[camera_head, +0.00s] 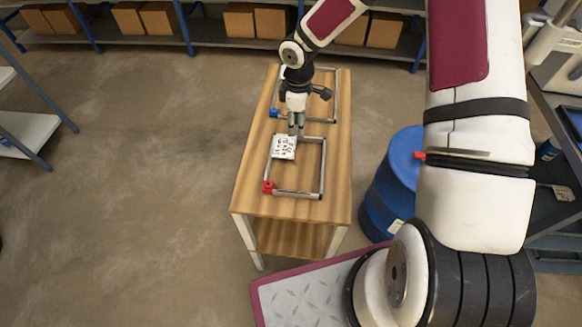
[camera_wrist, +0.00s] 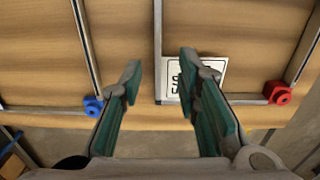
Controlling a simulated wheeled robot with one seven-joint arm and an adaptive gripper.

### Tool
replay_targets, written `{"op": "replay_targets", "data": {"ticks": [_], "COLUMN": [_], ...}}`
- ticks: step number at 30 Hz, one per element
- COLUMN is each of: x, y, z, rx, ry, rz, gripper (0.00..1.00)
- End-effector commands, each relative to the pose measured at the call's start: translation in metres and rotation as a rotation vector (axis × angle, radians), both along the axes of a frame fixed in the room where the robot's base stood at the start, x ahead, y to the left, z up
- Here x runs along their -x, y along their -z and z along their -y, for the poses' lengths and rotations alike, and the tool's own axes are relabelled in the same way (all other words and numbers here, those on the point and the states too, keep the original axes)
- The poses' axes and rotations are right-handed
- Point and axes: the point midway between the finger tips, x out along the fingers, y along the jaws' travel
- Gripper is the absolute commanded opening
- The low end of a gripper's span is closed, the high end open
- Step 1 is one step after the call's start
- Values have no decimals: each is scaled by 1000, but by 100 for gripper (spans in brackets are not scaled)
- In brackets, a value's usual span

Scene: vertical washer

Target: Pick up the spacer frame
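Two thin grey metal rectangular frames lie on the wooden table. The near frame (camera_head: 322,170) has a red corner block (camera_head: 268,187); the far frame (camera_head: 336,95) has a blue one (camera_head: 274,113). The pictures do not clearly show which is called the spacer frame. A white card with black print (camera_head: 284,147) lies at the near frame's far left corner. My gripper (camera_head: 296,134) points down over the near frame's far bar. In the wrist view, its open, empty fingers (camera_wrist: 158,78) stand either side of that bar (camera_wrist: 157,35). Their height above it is unclear.
The wooden table (camera_head: 250,190) has bare top around the frames. A blue barrel (camera_head: 385,195) stands close at its right. Shelves with cardboard boxes (camera_head: 240,22) line the back. The floor at left (camera_head: 130,170) is clear.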

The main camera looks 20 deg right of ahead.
Motion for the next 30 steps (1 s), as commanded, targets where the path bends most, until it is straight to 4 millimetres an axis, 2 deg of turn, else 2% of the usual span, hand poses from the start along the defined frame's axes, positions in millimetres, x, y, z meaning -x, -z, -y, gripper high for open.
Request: {"op": "replay_targets", "data": {"ticks": [6,9,18,19,22,23,30], "x": [-3,-3,-4,-4,-4,-4,-4], "y": [32,42,46,46,46,46,46], "z": [-3,-3,-3,-3,-3,-3,-3], "rx": [1,0,1,1,1,1,1], "ry": [-1,-1,0,0,-1,-1,-1], "rz": [-4,-2,-1,-1,-1,-1,-1], "gripper": [30,30,30,25,3,0,0]}}
